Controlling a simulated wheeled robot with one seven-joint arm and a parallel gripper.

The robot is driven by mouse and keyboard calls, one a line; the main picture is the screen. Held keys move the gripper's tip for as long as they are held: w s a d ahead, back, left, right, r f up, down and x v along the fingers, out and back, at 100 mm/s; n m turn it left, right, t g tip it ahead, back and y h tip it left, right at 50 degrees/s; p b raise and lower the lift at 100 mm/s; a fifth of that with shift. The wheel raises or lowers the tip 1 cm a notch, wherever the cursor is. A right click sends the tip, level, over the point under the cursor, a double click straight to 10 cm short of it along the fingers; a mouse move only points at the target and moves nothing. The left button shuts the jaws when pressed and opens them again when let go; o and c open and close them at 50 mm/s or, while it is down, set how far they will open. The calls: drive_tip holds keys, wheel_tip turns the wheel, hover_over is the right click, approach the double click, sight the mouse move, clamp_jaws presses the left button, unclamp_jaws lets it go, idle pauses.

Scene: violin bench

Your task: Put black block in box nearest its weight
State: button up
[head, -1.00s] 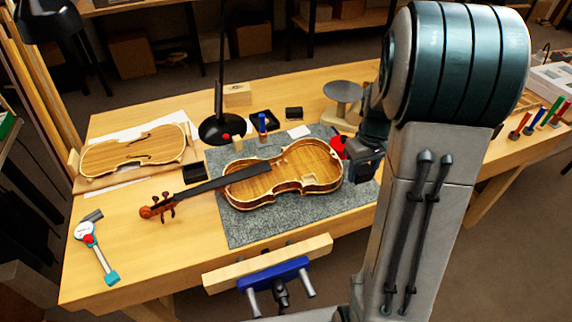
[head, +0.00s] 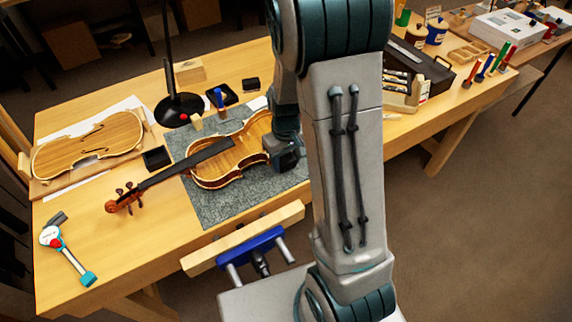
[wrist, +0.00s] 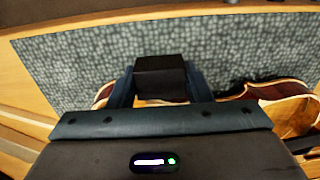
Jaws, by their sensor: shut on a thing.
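My gripper (wrist: 160,88) is shut on the black block (wrist: 160,68), which sits between its two fingers in the wrist view. In the head view my gripper (head: 284,158) is at the right end of the violin body (head: 222,164); the block cannot be made out there. A small open black box (head: 157,158) stands left of the grey mat. Another open black box (head: 222,92) and a smaller dark box (head: 251,84) stand behind the mat. No weight markings are readable.
The grey mat (head: 215,212) lies under the violin. A black lamp (head: 180,108) stands behind it. A blue vise (head: 250,246) juts from the front edge. A violin plate (head: 88,150) lies at left, a gauge tool (head: 66,250) at front left. A black toolbox (head: 425,66) stands at right.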

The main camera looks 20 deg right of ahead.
sight(286, 166)
drive_tip(key=shift+f, duration=1.65)
drive_tip(key=shift+f, duration=0.1)
drive_tip(key=shift+f, duration=0.15)
drive_tip(key=o, duration=1.1)
drive_tip(key=shift+c, duration=0.2)
drive_tip(key=shift+r, duration=0.2)
